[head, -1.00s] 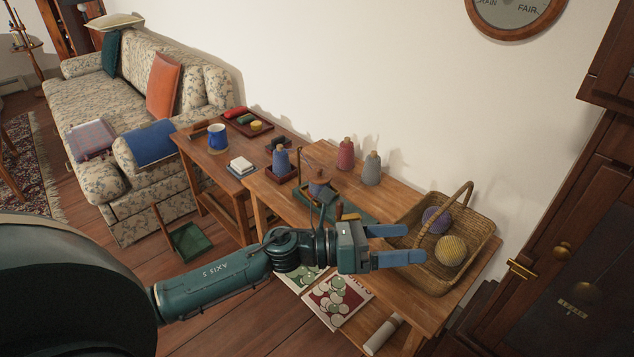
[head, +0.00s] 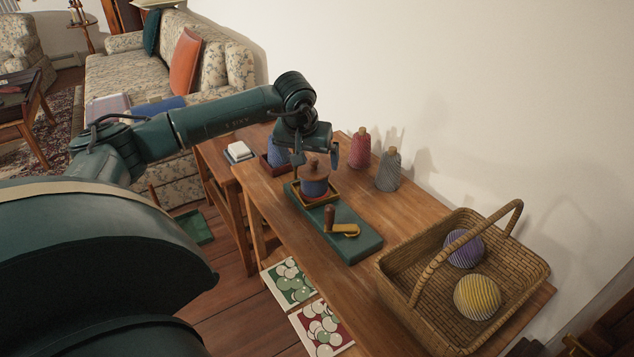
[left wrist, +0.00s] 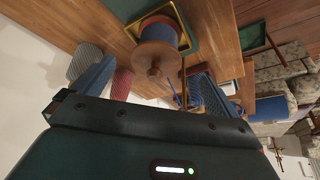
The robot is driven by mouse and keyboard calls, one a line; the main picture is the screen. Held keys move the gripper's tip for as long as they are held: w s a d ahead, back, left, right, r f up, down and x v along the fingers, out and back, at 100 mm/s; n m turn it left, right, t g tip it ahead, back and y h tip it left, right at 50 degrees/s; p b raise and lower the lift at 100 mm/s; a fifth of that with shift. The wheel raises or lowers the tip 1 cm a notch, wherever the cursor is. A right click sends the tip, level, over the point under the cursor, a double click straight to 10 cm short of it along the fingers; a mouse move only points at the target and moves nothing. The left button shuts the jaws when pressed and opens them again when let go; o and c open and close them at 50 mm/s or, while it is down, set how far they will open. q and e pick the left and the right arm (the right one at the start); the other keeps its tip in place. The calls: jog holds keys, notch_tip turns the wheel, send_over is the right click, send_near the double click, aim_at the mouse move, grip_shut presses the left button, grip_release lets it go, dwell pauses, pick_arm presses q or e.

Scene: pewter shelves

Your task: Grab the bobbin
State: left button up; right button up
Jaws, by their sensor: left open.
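The bobbin (head: 314,188), with blue and red thread and a wooden top, stands in a small frame at the far end of a green base (head: 352,243) on the wooden bench. My left gripper (head: 317,158) is open, pointing down just above the bobbin, its fingers apart and empty. In the left wrist view the bobbin's round wooden top (left wrist: 157,58) shows between and beyond the two blue fingers of my left gripper (left wrist: 150,76). I cannot tell whether the fingers reach beside it. My right gripper is out of view.
A red yarn cone (head: 360,148) and a grey one (head: 389,171) stand close behind, near the wall. A blue cone (head: 277,150) stands beyond the gripper. A wooden-handled crank (head: 330,217) is on the green base. A wicker basket (head: 417,262) holds two striped balls.

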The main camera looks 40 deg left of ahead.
aim_at(313, 170)
pick_arm(q)
jog(key=x, duration=0.3)
jog(key=b+x, duration=0.1)
jog(key=x, duration=0.3)
jog(key=shift+w+d+f, duration=0.1)
jog(key=shift+w+f, duration=0.1)
jog(key=shift+w, duration=0.1)
jog(key=shift+w+f, duration=0.25)
jog(key=shift+f, duration=0.25)
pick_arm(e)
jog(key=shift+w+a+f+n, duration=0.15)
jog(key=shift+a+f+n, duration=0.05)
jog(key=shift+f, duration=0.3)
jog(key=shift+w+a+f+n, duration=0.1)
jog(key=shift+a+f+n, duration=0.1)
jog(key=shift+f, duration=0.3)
pick_arm(q)
jog(key=shift+c, duration=0.5)
jog(key=c, duration=1)
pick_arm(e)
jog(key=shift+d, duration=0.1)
